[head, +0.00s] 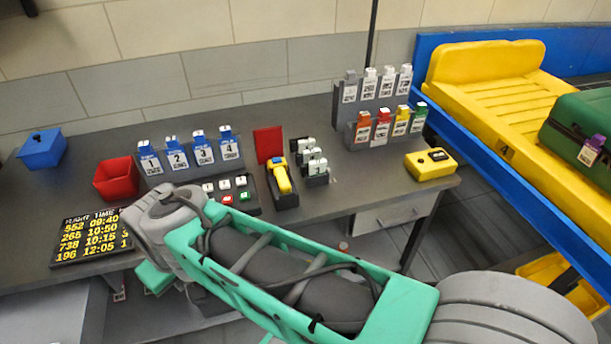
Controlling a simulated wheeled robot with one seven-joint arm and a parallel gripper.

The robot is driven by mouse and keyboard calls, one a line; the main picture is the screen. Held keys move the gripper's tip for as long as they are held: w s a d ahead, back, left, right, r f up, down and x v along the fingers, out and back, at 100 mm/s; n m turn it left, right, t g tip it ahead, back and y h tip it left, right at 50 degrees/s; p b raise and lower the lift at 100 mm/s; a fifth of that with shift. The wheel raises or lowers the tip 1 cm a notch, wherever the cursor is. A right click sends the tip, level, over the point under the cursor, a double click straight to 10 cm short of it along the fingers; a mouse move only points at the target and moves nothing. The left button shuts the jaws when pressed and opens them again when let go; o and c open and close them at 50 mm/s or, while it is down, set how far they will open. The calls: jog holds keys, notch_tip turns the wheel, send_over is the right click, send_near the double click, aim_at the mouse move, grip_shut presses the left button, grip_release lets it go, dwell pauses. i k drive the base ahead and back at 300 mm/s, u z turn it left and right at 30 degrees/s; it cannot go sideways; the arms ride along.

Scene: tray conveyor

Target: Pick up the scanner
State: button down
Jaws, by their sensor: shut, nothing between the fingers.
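The scanner (281,177) is yellow with dark parts. It stands in a dark holder (289,202) near the middle of the grey desk, just right of the button panel. It looks clear of my arm, which crosses the foreground below it. The fingers of my gripper do not show; only my arm's links are seen, bending down in front of the desk at the left.
On the desk (330,204) are a flight time board (90,238), a red bin (116,178), a blue box (42,149), a button panel (250,207), tag racks (383,88) and a yellow device (431,164). A yellow tray (490,85) lies on the blue-sided conveyor at right.

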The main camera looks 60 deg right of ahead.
aim_at(279, 170)
jog(key=z, duration=0.15)
jog(key=i, duration=0.4)
jog(key=z, duration=1.6)
